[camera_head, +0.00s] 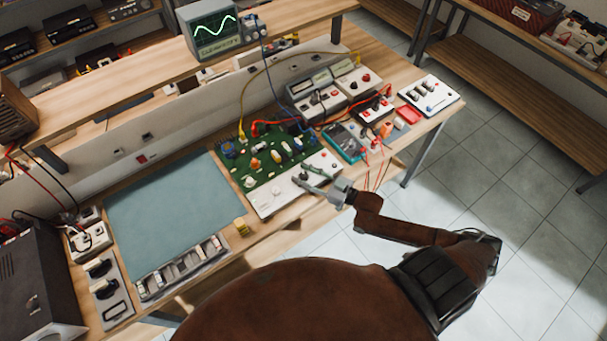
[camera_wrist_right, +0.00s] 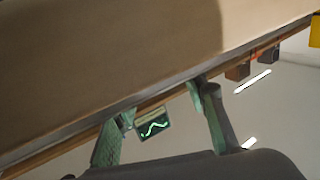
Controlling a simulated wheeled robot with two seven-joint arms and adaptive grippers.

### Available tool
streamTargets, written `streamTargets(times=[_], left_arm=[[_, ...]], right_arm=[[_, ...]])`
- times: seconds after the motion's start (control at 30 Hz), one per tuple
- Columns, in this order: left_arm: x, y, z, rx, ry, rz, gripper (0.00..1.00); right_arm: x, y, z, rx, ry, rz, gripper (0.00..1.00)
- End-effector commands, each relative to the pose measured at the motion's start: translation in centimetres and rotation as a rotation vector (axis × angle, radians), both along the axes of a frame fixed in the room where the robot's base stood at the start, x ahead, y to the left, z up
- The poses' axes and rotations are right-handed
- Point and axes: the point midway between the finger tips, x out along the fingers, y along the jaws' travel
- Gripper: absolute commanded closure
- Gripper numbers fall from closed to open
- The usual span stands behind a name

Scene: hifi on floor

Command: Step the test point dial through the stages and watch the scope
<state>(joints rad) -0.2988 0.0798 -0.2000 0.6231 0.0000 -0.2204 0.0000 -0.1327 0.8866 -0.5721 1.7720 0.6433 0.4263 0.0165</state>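The scope (camera_head: 215,28) stands on the raised shelf at the top of the head view, its screen lit with a green wave. Its screen also shows small in the wrist view (camera_wrist_right: 154,126), between my fingers. A green circuit board (camera_head: 262,158) lies on the bench with a white panel (camera_head: 275,197) along its front edge. The test point dial cannot be made out for certain; my gripper covers part of that panel. My right gripper (camera_head: 303,175) is over the panel, its fingers apart and nothing seen between them (camera_wrist_right: 162,100). Contact cannot be told. My left gripper is out of view.
A blue-grey mat (camera_head: 165,205) lies left of the board. Meters (camera_head: 318,100), a small teal device (camera_head: 343,143) and loose cables crowd the right and back. Tiled floor is clear at right.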

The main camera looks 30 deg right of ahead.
Motion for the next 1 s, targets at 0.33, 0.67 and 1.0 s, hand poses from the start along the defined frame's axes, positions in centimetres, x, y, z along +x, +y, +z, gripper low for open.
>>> streamTargets(times=[0.33,0.67,1.0], left_arm=[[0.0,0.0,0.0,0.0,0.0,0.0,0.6],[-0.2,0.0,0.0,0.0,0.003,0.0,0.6],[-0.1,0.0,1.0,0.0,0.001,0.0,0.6]], right_arm=[[0.0,0.0,0.0,0.0,0.0,0.0,0.79],[0.0,0.0,0.0,0.0,0.0,0.0,1.0],[-0.1,0.0,0.2,0.003,0.001,-0.03,1.0]])
